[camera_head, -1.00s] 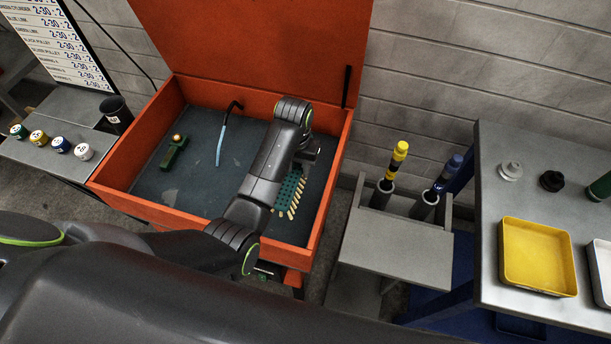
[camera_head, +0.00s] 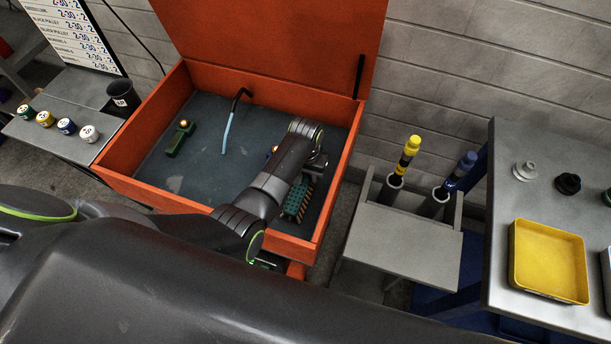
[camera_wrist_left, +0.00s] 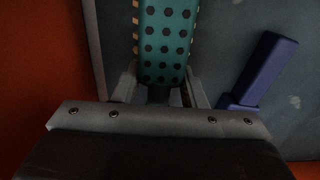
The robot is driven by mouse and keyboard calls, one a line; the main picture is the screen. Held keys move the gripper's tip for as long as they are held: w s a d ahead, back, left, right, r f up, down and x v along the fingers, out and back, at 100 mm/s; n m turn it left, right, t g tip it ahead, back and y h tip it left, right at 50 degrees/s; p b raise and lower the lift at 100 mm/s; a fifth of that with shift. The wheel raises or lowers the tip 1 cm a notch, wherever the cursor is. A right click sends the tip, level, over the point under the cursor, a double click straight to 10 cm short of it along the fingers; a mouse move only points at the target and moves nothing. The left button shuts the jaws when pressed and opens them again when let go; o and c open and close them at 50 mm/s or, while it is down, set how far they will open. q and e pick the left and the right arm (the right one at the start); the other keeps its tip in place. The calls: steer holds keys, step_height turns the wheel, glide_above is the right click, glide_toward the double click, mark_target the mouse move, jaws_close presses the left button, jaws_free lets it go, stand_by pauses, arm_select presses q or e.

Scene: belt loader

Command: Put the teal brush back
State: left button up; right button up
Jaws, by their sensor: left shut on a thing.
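The teal brush (camera_head: 297,199), with a dark-dotted back and pale bristles along its edges, is at the right side of the open orange box (camera_head: 133,145). My left gripper (camera_head: 308,178) is shut on it, and the arm hides part of it. In the left wrist view the brush (camera_wrist_left: 166,42) runs away from between the fingers of my left gripper (camera_wrist_left: 160,88). I cannot tell whether the brush touches the box floor. My right gripper is not in view.
A green tool (camera_head: 179,138) and a black-and-light-blue hooked tool (camera_head: 227,130) lie in the box. A blue-purple block (camera_wrist_left: 264,70) lies beside the brush. The middle-left floor is clear. A grey stand (camera_head: 400,245) with yellow and blue handled tools is to the right.

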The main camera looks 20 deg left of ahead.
arm_select(q)
steer(key=shift+f, duration=0.35)
steer(key=o, duration=0.9)
steer(key=shift+f, duration=0.15)
steer(key=shift+r, duration=0.25)
step_height(320, 180, up, 12)
steer(key=shift+f, duration=0.1)
